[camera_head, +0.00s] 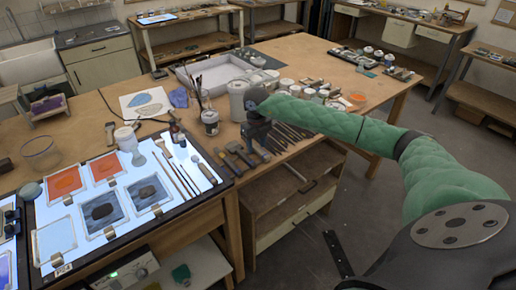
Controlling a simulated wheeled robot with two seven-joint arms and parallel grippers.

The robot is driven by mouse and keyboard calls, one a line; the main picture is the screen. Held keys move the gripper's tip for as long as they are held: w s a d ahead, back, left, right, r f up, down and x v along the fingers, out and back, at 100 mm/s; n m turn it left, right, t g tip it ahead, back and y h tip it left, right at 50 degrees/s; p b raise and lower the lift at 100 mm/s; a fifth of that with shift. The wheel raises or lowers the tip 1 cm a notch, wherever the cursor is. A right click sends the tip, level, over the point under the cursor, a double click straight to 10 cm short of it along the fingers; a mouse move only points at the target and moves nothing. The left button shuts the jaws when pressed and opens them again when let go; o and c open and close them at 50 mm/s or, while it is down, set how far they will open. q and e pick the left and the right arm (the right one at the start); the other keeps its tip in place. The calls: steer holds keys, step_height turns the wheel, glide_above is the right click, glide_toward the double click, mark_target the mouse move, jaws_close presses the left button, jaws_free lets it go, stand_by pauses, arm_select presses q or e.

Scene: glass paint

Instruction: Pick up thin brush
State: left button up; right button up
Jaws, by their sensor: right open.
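Several slender brushes (173,174) lie side by side on the right part of the lit light panel (120,238); I cannot tell which one is the thin brush. More thin-handled brushes (198,92) stand in a clear jar at the back of the table. My right gripper (264,146) is above the wooden table, to the right of the panel and its brushes, over a row of dark tools. Its jaws are open, and I see nothing held. It hides part of the tools beneath it. My left gripper is not in view.
Framed orange and dark glass panes (64,183) lie on the light panel. A jar (210,122) and a white container (238,100) stand behind my right gripper. Several paint pots (309,92) stand behind my right arm. The table's back right (310,55) is mostly clear.

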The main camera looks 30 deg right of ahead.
mark_target(258, 148)
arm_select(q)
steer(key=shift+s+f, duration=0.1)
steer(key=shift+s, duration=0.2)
arm_select(e)
steer(key=shift+f, duration=0.25)
jaws_close()
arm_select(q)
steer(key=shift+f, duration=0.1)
arm_select(e)
steer(key=shift+r, duration=0.1)
